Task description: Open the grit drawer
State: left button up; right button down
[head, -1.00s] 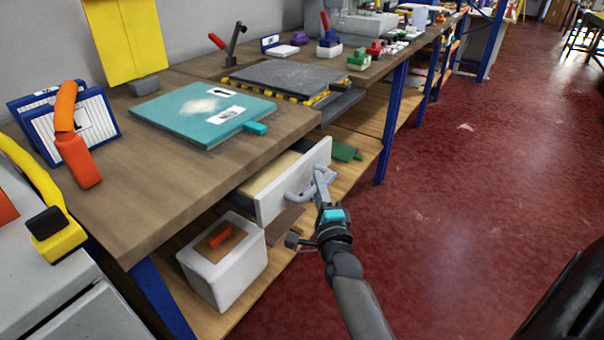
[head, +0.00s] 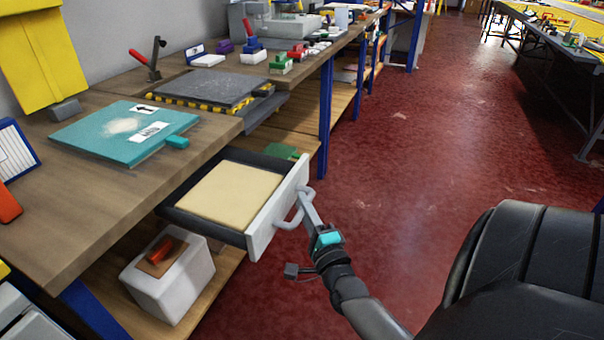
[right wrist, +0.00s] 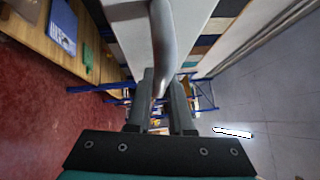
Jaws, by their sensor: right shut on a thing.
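The grit drawer (head: 278,212) is pulled well out from under the workbench. It has a white front, dark side walls and a flat tan fill (head: 230,193) inside. My right gripper (head: 306,204) is shut on the drawer's grey loop handle (head: 290,218). In the right wrist view the handle (right wrist: 161,40) runs down between the two dark fingers (right wrist: 161,98). My left gripper is not in view.
A teal board (head: 125,132) lies on the wooden bench top (head: 75,210). A white box (head: 170,285) with an orange-red handle stands on the lower shelf below the drawer. A black chair (head: 530,265) stands at the right. The red floor (head: 400,170) between is clear.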

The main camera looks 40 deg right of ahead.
jog(key=c, duration=0.8)
grip_release()
jog(key=shift+s+a+f, duration=0.1)
jog(key=shift+s+a, duration=0.15)
jog(key=shift+s, duration=0.3)
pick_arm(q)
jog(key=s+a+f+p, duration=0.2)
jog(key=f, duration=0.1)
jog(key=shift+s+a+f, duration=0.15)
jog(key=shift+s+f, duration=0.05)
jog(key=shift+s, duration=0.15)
pick_arm(e)
jog(key=v, duration=1.4)
jog(key=shift+f, duration=0.1)
